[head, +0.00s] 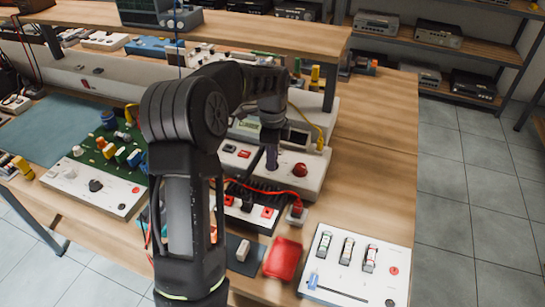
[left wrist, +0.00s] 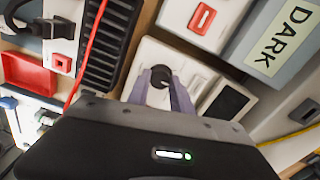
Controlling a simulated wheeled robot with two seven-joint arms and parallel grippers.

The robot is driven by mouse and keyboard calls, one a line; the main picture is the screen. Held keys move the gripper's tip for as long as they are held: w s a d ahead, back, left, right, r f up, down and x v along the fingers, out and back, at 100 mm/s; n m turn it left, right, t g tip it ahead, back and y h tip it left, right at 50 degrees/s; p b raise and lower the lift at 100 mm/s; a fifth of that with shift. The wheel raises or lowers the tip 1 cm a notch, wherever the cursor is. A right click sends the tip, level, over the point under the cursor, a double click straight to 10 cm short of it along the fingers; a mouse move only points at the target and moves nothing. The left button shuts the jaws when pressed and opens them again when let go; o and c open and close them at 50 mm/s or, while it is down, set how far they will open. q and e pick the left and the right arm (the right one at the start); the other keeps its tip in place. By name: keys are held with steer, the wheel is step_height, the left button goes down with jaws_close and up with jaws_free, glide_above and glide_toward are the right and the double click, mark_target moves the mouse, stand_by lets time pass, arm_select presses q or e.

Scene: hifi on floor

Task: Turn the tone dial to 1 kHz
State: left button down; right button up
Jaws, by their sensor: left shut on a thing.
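The tone dial (left wrist: 159,77) appears as a dark round knob on a pale panel in the left wrist view. My left gripper (left wrist: 161,88) has its two grey-purple fingers on either side of the dial, closed on it. In the head view my left gripper (head: 271,157) points down onto a white instrument box (head: 312,180) on the workbench, beside a red dome button (head: 300,170). The fingers hide the dial there. I cannot read the dial's markings or its pointer angle. My right gripper is out of view.
A black finned heatsink (left wrist: 110,45), a red cable (left wrist: 85,50) and a box labelled DARK (left wrist: 286,38) lie close around the gripper. A red tray (head: 283,259) and a white switch panel (head: 357,262) stand near the bench front. Bare wood (head: 375,165) lies to the right.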

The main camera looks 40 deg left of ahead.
arm_select(q)
steer(key=c, duration=1.1)
jaws_free()
step_height(320, 180, up, 8)
steer(key=shift+f, duration=0.1)
